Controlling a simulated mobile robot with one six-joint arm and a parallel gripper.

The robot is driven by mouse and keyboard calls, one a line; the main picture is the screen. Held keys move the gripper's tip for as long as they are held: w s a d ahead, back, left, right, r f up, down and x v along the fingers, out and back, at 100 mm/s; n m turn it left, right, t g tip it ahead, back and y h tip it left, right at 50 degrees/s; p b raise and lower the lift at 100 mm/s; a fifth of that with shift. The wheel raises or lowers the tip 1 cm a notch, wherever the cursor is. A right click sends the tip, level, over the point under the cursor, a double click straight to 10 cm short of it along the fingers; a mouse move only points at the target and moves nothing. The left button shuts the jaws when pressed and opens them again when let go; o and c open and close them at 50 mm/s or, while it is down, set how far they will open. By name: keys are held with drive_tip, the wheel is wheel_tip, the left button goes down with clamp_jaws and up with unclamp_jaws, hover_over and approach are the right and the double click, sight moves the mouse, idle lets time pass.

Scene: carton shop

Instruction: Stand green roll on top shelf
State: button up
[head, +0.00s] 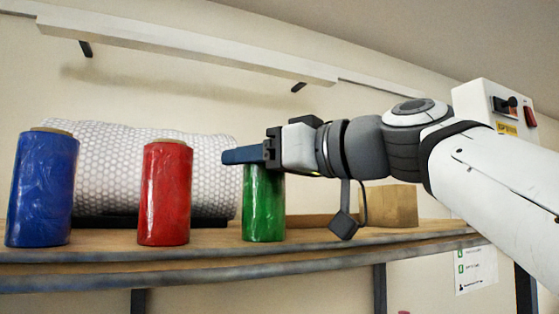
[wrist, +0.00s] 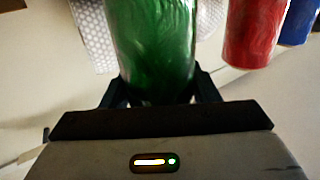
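The green roll (head: 264,205) is upright at the right of the row of rolls, its base at the wooden top shelf (head: 110,247) near the front edge. I cannot make out a gap under it. My gripper (head: 245,154) is level at its upper end, coming from the right and covering its top. In the wrist view the green roll (wrist: 153,45) sits between the two fingers (wrist: 158,88), which lie close against its sides. The fingertips are partly hidden behind it.
A red roll (head: 166,195) and a blue roll (head: 42,190) stand to the left on the shelf. A large bubble-wrap roll (head: 110,165) lies behind them. A cardboard box (head: 390,206) stands to the right. A rail (head: 180,45) runs along the wall above.

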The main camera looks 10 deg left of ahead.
drive_tip(key=o, duration=0.4)
drive_tip(key=shift+c, duration=0.2)
drive_tip(key=shift+d+r, duration=0.1)
drive_tip(key=shift+r, duration=0.15)
drive_tip(key=b+v, duration=0.3)
drive_tip(key=v, duration=0.9)
drive_tip(key=shift+b, duration=0.3)
drive_tip(key=shift+f, duration=0.1)
